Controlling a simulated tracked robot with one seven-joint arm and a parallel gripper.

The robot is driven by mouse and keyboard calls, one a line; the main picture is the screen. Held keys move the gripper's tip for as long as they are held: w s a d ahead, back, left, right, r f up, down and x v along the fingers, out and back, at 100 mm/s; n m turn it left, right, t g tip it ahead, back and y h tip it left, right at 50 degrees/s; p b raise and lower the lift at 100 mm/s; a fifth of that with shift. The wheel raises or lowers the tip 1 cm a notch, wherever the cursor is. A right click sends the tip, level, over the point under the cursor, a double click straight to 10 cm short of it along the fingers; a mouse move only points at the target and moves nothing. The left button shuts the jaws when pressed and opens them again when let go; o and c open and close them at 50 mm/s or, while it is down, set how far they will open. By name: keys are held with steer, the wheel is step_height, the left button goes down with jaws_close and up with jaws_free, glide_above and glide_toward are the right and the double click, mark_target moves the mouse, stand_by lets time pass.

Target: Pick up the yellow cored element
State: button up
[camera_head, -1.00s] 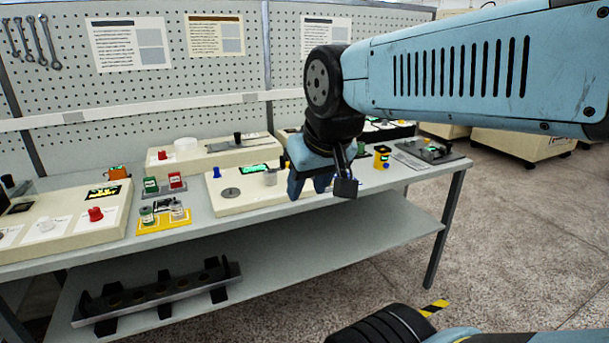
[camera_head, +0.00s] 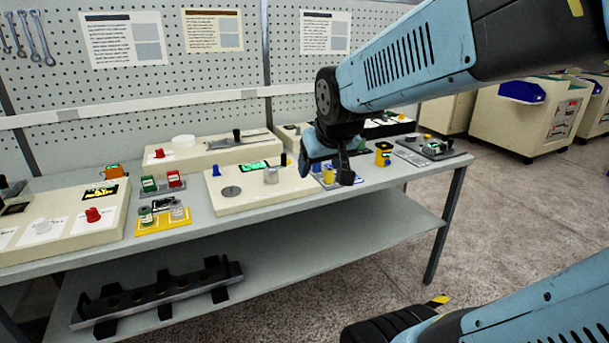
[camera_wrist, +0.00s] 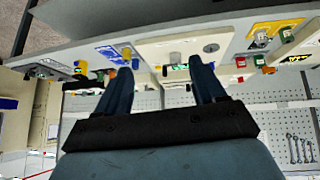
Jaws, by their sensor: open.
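Another small yellow piece (camera_head: 328,176) shows just below my gripper, beside a blue-and-white marked plate (camera_head: 331,183). I cannot tell for certain which of them is the cored element. My gripper (camera_wrist: 160,55) is open and empty in the wrist view, its two blue fingers apart. In the head view my gripper (camera_head: 326,172) hangs over the bench, partly hiding what is behind it. The wrist view also shows a yellow piece (camera_wrist: 80,67) left of the fingers.
A cream device with a grey disc (camera_head: 232,192) stands left of my gripper. A yellow tray (camera_head: 163,224) with jars lies farther left. A dark fixture (camera_head: 436,148) is near the bench's right end. A slotted rack (camera_head: 158,292) lies on the lower shelf.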

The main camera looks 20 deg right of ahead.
steer(key=w+d+f+t, duration=0.1)
steer(key=w+d+f, duration=0.1)
steer(key=w, duration=0.3)
steer(key=w+d+f+t, duration=0.1)
steer(key=w+d+f, duration=0.2)
steer(key=w, duration=0.2)
steer(key=m+t+h, duration=0.2)
steer(key=t, duration=0.6)
glide_toward(331, 172)
steer(key=w, duration=0.2)
steer(key=w+d, duration=0.1)
steer(key=w, duration=0.1)
steer(key=shift+w+d+f, duration=0.1)
steer(key=shift+w+d, duration=0.05)
steer(key=shift+w, duration=0.25)
steer(key=shift+w+d, duration=0.15)
steer(key=shift+w, duration=1.15)
steer(key=shift+w+d, duration=0.1)
steer(key=shift+w, duration=1.15)
steer(key=c, duration=1.1)
